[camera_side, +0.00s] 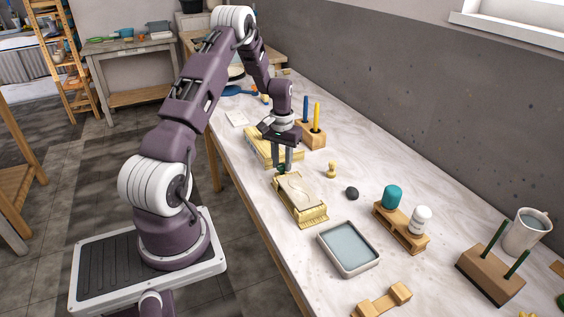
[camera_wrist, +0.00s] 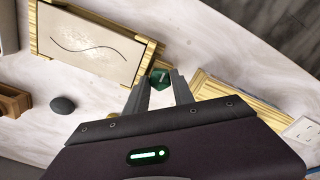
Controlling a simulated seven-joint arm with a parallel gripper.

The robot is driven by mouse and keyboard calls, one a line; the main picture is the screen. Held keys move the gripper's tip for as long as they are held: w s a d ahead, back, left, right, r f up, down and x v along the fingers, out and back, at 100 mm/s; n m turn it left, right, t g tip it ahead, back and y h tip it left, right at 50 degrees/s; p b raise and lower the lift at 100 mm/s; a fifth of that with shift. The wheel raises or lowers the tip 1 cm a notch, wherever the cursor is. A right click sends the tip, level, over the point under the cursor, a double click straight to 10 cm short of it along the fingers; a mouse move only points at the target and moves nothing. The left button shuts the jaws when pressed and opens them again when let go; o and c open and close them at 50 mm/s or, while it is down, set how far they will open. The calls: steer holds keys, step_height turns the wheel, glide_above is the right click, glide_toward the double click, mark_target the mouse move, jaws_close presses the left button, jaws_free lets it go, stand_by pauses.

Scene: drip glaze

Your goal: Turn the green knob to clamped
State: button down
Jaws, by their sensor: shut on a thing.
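The green knob (camera_wrist: 160,78) shows in the wrist view between my fingertips, at the end of a yellow wooden frame that holds a pale slab with a dark curved line (camera_wrist: 95,48). My gripper (camera_wrist: 158,84) is shut on the knob. I cannot tell which position the knob is turned to.
A second yellow frame (camera_side: 262,150) lies close behind my gripper. A wooden block with blue and yellow sticks (camera_side: 312,134), a small brass-coloured piece (camera_side: 331,170) and a dark stone (camera_side: 352,193) stand to the right. A water tray (camera_side: 348,248) lies in front.

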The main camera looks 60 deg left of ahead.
stand_by(0.4)
steer(key=c, duration=1.1)
jaws_free()
